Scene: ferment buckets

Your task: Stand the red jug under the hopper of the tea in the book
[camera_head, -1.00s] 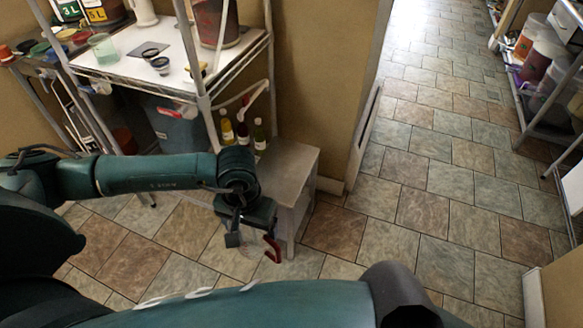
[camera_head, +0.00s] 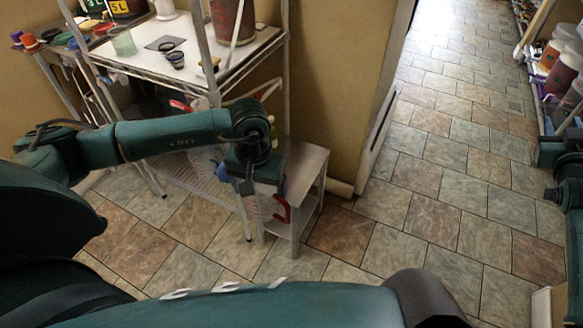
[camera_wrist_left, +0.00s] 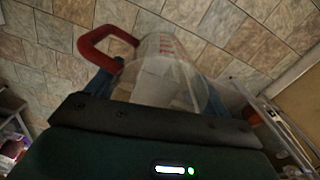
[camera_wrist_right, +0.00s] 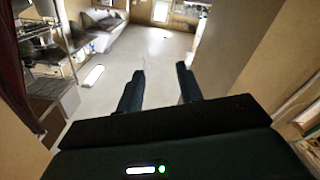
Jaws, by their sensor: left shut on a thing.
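The red jug is a clear jug (camera_head: 262,207) with red markings and a red handle (camera_head: 282,210). My left gripper (camera_head: 250,188) is shut on it and holds it above the floor, in front of a small grey side table. In the left wrist view the jug (camera_wrist_left: 165,75) sits between the fingers of my left gripper (camera_wrist_left: 160,88), with its handle to the left. My right gripper (camera_wrist_right: 158,88) is open and empty in the right wrist view, facing a room. I cannot identify a hopper or a book in these views.
The small side table (camera_head: 308,160) stands against the wall beside a metal shelf rack (camera_head: 150,62). The rack holds a brownish-red bucket (camera_head: 232,18), a glass and small dark cups. A tiled aisle (camera_head: 440,130) is open to the right, with another shelf at its right edge.

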